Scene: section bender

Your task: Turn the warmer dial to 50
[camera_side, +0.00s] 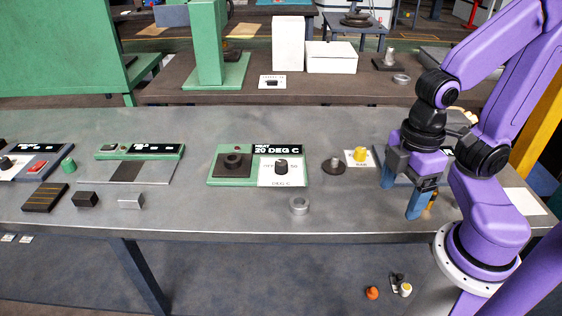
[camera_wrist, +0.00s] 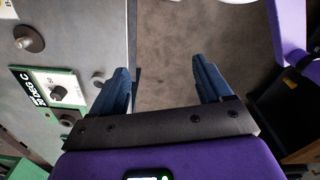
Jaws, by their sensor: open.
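The warmer (camera_side: 215,172) is a green panel on the grey bench, with a black display reading "HEAT 20 DEG C". Its dial (camera_side: 281,166) is a black knob on a white plate marked "DEG C", with a 50 at the right of its scale. The dial also shows at the left of the wrist view (camera_wrist: 58,93). My gripper (camera_side: 402,201) is open and empty, with blue fingers pointing down near the bench's right front. It is well right of the dial, touching nothing that I can see.
A grey metal ring (camera_side: 299,205) lies in front of the warmer. A dark disc with a post (camera_side: 333,166) and a yellow knob on a white card (camera_side: 360,154) stand between the dial and my gripper.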

